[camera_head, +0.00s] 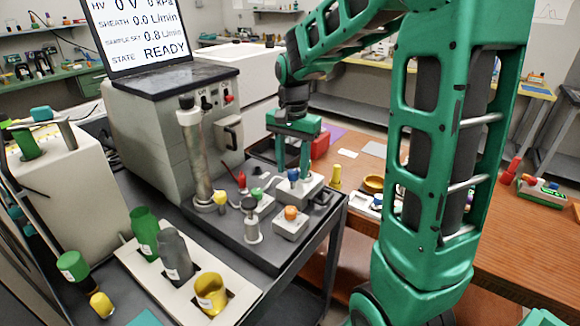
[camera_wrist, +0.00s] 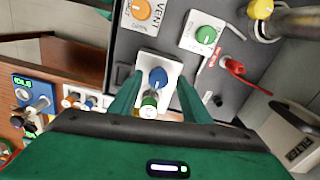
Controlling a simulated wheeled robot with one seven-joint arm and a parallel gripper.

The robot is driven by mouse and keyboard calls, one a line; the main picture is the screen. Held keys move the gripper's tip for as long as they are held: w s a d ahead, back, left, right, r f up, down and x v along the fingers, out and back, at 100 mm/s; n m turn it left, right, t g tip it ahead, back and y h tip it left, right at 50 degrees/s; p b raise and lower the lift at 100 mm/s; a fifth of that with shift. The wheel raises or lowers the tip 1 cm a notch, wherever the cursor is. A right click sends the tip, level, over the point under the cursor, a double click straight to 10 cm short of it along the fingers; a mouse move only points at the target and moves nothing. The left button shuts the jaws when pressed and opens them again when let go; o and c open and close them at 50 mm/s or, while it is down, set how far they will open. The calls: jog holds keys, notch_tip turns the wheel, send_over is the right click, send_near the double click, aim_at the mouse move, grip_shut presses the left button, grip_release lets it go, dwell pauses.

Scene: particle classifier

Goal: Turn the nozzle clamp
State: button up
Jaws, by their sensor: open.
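My gripper (camera_head: 292,165) is open and points down over a white block with a blue knob (camera_wrist: 157,77). In the wrist view its two green fingers stand on either side of this block, and a small green-and-white part (camera_wrist: 149,104) lies between them. I cannot tell whether the fingers touch anything. A red lever-like part (camera_wrist: 235,67) on the dark panel is to the right, outside the fingers; it also shows in the head view (camera_head: 242,180). No readable label shows which part is the nozzle clamp.
An orange knob (camera_wrist: 142,9) marked VENT and a green knob (camera_wrist: 206,34) are nearby on the panel. A metal column (camera_head: 195,155) rises left of my gripper. A rack (camera_head: 222,272) with bottles stands in front. The screen (camera_head: 138,35) reads READY.

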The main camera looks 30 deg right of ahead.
aim_at(292, 171)
notch_tip(292, 171, up, 10)
jog(key=shift+r, duration=0.25)
dwell(0.6)
jog(key=s+d+f+n, duration=0.1)
jog(key=s+f, duration=0.2)
jog(key=s, duration=0.5)
jog(key=s+d+f+n, duration=0.1)
jog(key=s+f, duration=0.3)
jog(key=s, duration=0.5)
jog(key=s+d+f+n, duration=0.1)
jog(key=s+f+n, duration=0.2)
jog(key=s, duration=0.6)
jog(key=shift+s+d+f, duration=0.15)
jog(key=shift+d+f, duration=0.1)
jog(key=shift+f, duration=0.3)
jog(key=shift+w+f, duration=0.2)
jog(key=shift+w, duration=0.4)
